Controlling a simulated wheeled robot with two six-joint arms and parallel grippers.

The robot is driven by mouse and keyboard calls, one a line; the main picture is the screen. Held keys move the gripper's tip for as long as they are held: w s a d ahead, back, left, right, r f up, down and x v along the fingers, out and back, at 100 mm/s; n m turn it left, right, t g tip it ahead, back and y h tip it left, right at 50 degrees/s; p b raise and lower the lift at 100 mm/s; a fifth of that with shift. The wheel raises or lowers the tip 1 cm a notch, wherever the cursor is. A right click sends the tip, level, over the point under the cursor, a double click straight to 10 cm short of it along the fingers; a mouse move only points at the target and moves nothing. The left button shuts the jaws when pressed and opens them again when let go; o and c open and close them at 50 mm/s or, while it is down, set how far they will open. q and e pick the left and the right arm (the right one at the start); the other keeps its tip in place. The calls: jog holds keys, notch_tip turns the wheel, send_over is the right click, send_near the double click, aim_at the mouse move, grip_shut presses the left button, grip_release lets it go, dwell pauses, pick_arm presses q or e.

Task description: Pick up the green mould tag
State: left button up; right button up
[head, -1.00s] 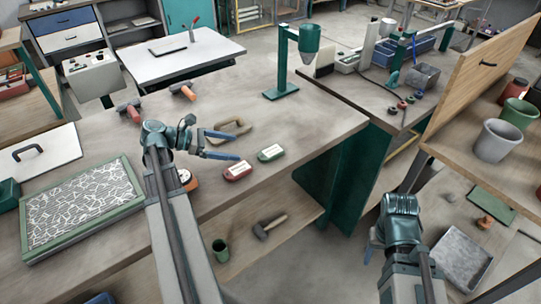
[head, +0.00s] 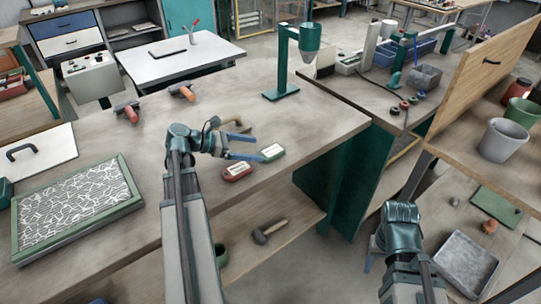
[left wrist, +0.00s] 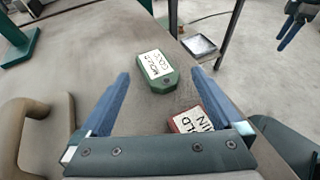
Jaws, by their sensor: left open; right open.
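The green mould tag (head: 271,153) lies flat on the workbench near its right front edge, with a white label. It also shows in the left wrist view (left wrist: 158,72), ahead of and between the spread fingers. A red tag (head: 237,171) lies beside it, nearer the bench edge; in the left wrist view it is partly hidden by my gripper. My left gripper (head: 242,146) is open and empty, above the bench just left of the green tag, not touching it. My right gripper (head: 370,254) is open and empty, low at the right, away from the bench; its fingers show only partly.
A tan-handled tool (head: 236,125) lies behind my left gripper. A green stand with a funnel (head: 310,38) stands farther back. A framed fibre panel (head: 75,208) lies at the left. A hammer (head: 268,231) lies on the lower shelf.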

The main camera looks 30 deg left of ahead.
aim_at(269, 152)
pick_arm(q)
jog(key=shift+w+d+f+b, duration=0.15)
jog(key=shift+w+f+b, duration=0.05)
jog(key=shift+f+b, duration=0.1)
jog(key=b+x, duration=0.1)
jog(key=x, duration=0.1)
jog(key=b+x, duration=0.1)
jog(key=x, duration=0.1)
jog(key=shift+w+f, duration=0.15)
jog(key=shift+f, duration=0.25)
jog(key=shift+w, duration=0.1)
jog(key=shift+r, duration=0.1)
jog(key=c, duration=1.5)
